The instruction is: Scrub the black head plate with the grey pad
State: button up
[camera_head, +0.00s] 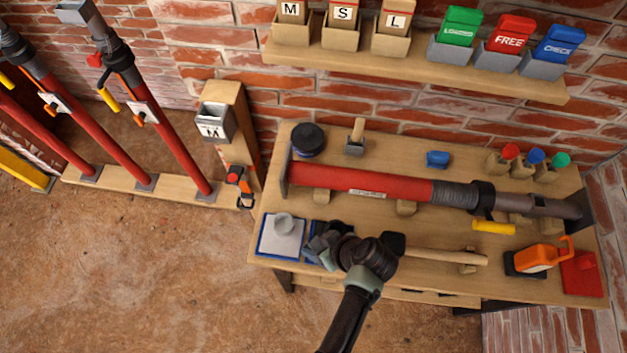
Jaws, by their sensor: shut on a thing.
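The red prop (360,180) lies along the bench on wooden rests. The black head plate (582,208) seems to be the dark upright plate at its right end, beyond the grey inner tube. My gripper (319,244) is low over the bench's front left, far from that plate. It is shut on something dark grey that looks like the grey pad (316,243). My fingers and wrist hide most of it, so its shape is unclear. I cannot tell whether it touches the blue-edged mat under it.
A white mat (268,242) with a round grey object is to the left. A mallet (440,256) lies right of my wrist. A yellow handle (494,227), an orange tool (535,258) and a red block (582,274) are at the right. A shelf (420,65) overhangs the back.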

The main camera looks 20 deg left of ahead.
jog(key=d, duration=0.2)
jog(key=w+d+h, duration=0.1)
jog(key=d, duration=0.1)
jog(key=w+d+h, duration=0.1)
jog(key=d, duration=0.1)
jog(key=shift+w+d+f+t, duration=0.1)
jog(key=shift+f+t, duration=0.1)
jog(key=shift+t, duration=0.2)
jog(key=shift+s+a+r+p, duration=0.1)
jog(key=shift+s+a+p, duration=0.2)
jog(key=shift+a, duration=0.75)
jog(key=shift+s+a+p, duration=0.15)
jog(key=shift+a+p, duration=0.25)
jog(key=shift+a, duration=0.6)
jog(key=shift+s+a+r+p, duration=0.1)
jog(key=shift+s+a+p, duration=0.2)
jog(key=shift+a, duration=0.75)
jog(key=shift+s+a+f, duration=0.1)
jog(key=shift+s+a, duration=0.05)
jog(key=shift+a, duration=0.3)
jog(key=shift+s+a+f, duration=0.1)
jog(key=shift+s+a, duration=0.05)
jog(key=shift+a, duration=0.25)
jog(key=shift+s, duration=0.1)
notch_tip(320, 180, up, 4)
jog(key=p, duration=0.4)
jog(key=shift+s+a, duration=0.1)
jog(key=shift+r+p, duration=0.9)
jog(key=shift+r, duration=0.05)
